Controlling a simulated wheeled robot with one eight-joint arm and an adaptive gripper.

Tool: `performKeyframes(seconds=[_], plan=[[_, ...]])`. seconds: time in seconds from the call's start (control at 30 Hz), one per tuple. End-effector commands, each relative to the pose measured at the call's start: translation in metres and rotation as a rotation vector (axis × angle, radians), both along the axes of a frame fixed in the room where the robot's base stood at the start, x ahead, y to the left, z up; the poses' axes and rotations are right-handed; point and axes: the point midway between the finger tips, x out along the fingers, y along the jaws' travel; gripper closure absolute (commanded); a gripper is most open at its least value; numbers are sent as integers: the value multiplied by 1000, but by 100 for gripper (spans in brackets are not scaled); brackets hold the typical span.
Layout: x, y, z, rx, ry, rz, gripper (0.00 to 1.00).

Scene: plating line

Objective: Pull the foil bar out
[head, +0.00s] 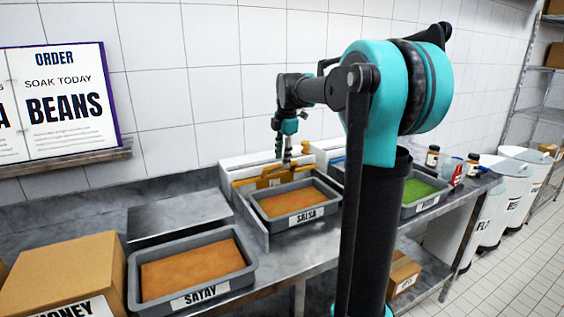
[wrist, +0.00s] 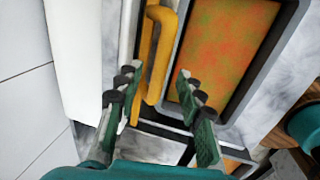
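The foil bar is a yellow-orange bar handle (head: 270,180) on the front of a white box against the back wall, behind the salsa tray. In the wrist view the yellow bar (wrist: 161,50) runs from the top edge down towards my fingers. My gripper (head: 287,153) points down just above the bar. In the wrist view its two green fingers with dark pads are spread apart (wrist: 156,85), and the bar's lower end shows between them in the picture. I see no contact; the exact height gap is unclear. The gripper is open and empty.
The salsa tray (head: 265,221) stands directly in front of the bar. The satay tray (head: 137,298), a cardboard box (head: 62,270) and a flat metal lid (head: 180,215) are at left. A tray of green food (head: 410,211) and jars (head: 432,156) are at right.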

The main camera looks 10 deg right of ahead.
Motion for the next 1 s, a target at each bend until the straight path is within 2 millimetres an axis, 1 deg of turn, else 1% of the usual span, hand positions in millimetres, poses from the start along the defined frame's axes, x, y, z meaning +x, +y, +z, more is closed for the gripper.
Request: performKeyframes(seconds=[0.1,0.2,0.53,0.83,1.0], plan=[[3,1,-13,0,0,0,62],[3,1,-19,0,0,0,62],[4,1,-22,0,0,0,62],[4,1,-21,0,0,0,100],[4,1,-21,0,0,0,100]])
